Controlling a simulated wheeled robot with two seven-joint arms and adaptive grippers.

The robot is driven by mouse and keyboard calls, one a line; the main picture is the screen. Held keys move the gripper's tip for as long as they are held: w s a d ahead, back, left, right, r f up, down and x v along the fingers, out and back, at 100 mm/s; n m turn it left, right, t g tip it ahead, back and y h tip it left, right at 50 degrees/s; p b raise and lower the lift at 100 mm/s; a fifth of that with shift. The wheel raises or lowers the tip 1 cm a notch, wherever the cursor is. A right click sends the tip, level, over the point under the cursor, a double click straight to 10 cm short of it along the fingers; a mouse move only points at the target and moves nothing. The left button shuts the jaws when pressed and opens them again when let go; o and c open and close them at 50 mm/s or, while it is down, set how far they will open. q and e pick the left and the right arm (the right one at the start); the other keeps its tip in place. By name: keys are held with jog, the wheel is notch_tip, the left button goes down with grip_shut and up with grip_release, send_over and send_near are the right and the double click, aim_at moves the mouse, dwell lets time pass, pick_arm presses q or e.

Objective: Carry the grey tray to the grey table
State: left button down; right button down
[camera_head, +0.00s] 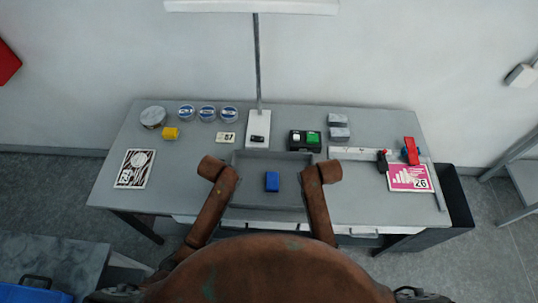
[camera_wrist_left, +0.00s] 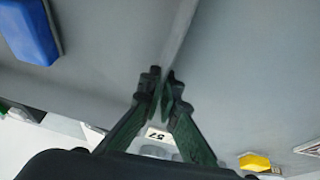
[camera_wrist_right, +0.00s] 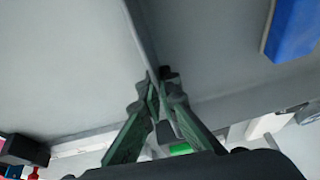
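The grey tray (camera_head: 250,195) is a shallow open box at the front middle of the grey workbench (camera_head: 355,190), with a blue block (camera_head: 272,182) inside. My two arms reach its left and right sides in the head view, where the wrists hide the fingers. In the left wrist view, my left gripper (camera_wrist_left: 165,82) has its fingers closed on both sides of the thin tray wall (camera_wrist_left: 180,35). In the right wrist view, my right gripper (camera_wrist_right: 161,82) is closed the same way on the opposite wall (camera_wrist_right: 141,35). The tray appears level; whether it touches the bench is unclear.
A black and green switch box (camera_head: 305,140) and a lamp base (camera_head: 258,130) stand close behind the tray. Cards, tins and rolls lie to both sides. Another grey table (camera_head: 60,252) with a blue case (camera_head: 35,292) is at lower left; a shelf (camera_head: 525,170) is at right.

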pick_arm(q)
jog(key=c, duration=2.6)
grip_release()
jog(key=shift+f, duration=0.3)
jog(key=shift+c, duration=0.2)
pick_arm(e)
jog(key=c, duration=2.6)
grip_release()
jog(key=shift+f, duration=0.3)
jog(key=shift+c, duration=0.2)
pick_arm(q)
jog(key=o, duration=0.5)
jog(key=shift+r, duration=0.1)
pick_arm(e)
jog(key=o, duration=0.5)
jog(key=shift+r, duration=0.1)
pick_arm(q)
jog(key=shift+r, duration=0.1)
pick_arm(e)
jog(key=shift+w, duration=0.1)
jog(key=shift+r, duration=0.2)
pick_arm(q)
jog(key=v, duration=1.1)
jog(key=shift+s+a+r, duration=0.1)
jog(key=shift+r, duration=0.25)
pick_arm(e)
jog(key=v, duration=1.1)
jog(key=shift+s+r, duration=0.25)
